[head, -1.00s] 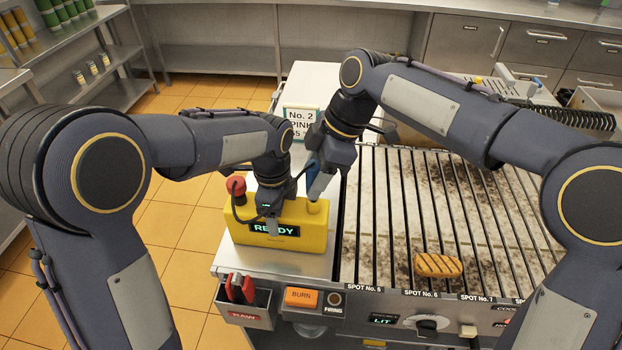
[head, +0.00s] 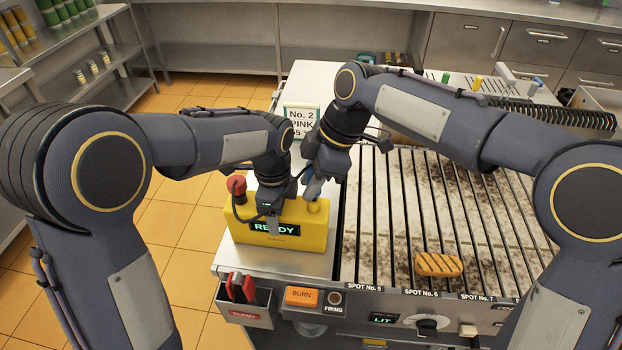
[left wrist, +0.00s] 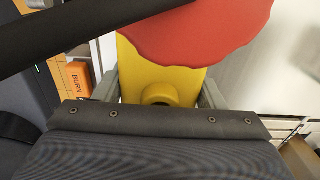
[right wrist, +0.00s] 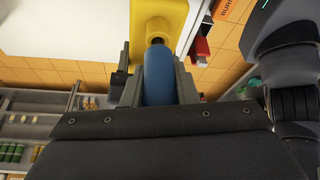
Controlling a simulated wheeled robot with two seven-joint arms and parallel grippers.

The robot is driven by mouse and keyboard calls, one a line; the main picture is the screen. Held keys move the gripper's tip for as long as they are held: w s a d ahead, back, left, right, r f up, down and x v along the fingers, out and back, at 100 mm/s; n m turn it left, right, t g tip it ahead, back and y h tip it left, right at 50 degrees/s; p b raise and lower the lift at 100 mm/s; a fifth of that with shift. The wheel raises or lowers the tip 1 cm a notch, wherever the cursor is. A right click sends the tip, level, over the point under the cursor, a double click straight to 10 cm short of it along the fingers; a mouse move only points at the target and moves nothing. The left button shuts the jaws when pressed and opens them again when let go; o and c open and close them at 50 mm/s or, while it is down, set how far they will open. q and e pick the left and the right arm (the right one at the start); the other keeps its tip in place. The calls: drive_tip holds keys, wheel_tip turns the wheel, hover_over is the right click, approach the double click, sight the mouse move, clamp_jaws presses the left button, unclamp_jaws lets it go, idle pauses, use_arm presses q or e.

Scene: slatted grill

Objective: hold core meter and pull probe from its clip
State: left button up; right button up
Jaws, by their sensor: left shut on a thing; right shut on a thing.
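The yellow core meter (head: 312,232) stands upright on the steel ledge left of the grill, its display reading READY. My left gripper (head: 276,226) comes down from above and is shut on the meter's body; in the left wrist view the yellow body (left wrist: 160,75) lies between its fingers. The probe's blue handle (right wrist: 158,75) is between the fingers of my right gripper (right wrist: 155,85), which is shut on it. A dark neck joins the handle to the meter's yellow round clip (right wrist: 157,28). In the head view my right gripper (head: 314,190) largely hides the handle.
A red knob (head: 236,185) sits at the meter's left end with a dark cable. A sign (head: 300,120) stands behind. The slatted grill (head: 400,215) lies to the right with a browned piece of food (head: 439,265). A RAW bin (head: 244,306) and BURN button (head: 301,297) are in front.

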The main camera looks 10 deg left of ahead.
clamp_jaws()
drive_tip(key=shift+r, duration=0.1)
drive_tip(key=shift+r, duration=3.7)
use_arm(q)
drive_tip(key=o, duration=1.2)
drive_tip(key=shift+c, duration=0.2)
